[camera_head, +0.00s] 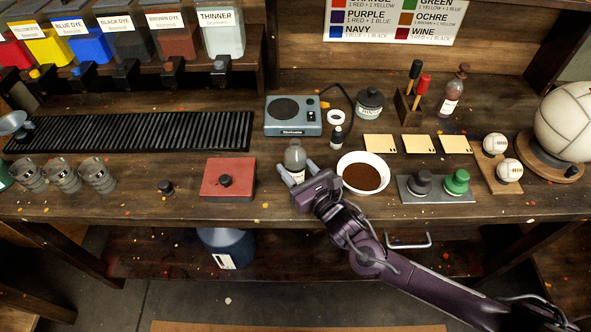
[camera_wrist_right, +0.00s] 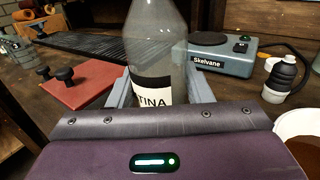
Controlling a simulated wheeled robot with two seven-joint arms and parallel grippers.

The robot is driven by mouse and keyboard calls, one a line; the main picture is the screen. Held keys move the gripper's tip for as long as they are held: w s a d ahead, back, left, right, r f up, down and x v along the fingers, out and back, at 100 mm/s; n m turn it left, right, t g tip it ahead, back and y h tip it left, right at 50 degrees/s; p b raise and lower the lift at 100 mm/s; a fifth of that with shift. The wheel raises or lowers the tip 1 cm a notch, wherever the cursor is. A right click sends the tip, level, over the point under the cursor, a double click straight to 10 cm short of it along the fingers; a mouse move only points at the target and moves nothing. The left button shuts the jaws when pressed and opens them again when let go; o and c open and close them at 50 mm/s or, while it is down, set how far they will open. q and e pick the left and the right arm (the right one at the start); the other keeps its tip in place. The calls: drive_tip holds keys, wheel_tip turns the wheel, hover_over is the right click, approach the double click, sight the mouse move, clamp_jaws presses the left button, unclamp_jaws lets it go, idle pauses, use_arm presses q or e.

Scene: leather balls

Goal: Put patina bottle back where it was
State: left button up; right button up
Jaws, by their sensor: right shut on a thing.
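The patina bottle (camera_head: 295,156) is a clear grey bottle with a black and white label, in front of the hot plate on the workbench. In the right wrist view the bottle (camera_wrist_right: 153,60) stands upright between my fingers, and its label reads "TINA". My right gripper (camera_head: 298,176) is shut on it, one finger on each side; it also shows in the right wrist view (camera_wrist_right: 158,90). The bottle's base is hidden by the gripper, so I cannot tell whether it touches the bench. My left gripper is not in view.
Yellow cards (camera_head: 380,144) lie farther right.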

drive_tip(key=shift+f, duration=0.8)
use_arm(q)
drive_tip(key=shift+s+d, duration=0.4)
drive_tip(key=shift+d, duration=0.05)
use_arm(e)
drive_tip(key=shift+f, duration=0.2)
drive_tip(key=o, duration=1)
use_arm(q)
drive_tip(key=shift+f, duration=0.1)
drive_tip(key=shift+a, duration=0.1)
use_arm(e)
drive_tip(key=shift+r, duration=0.15)
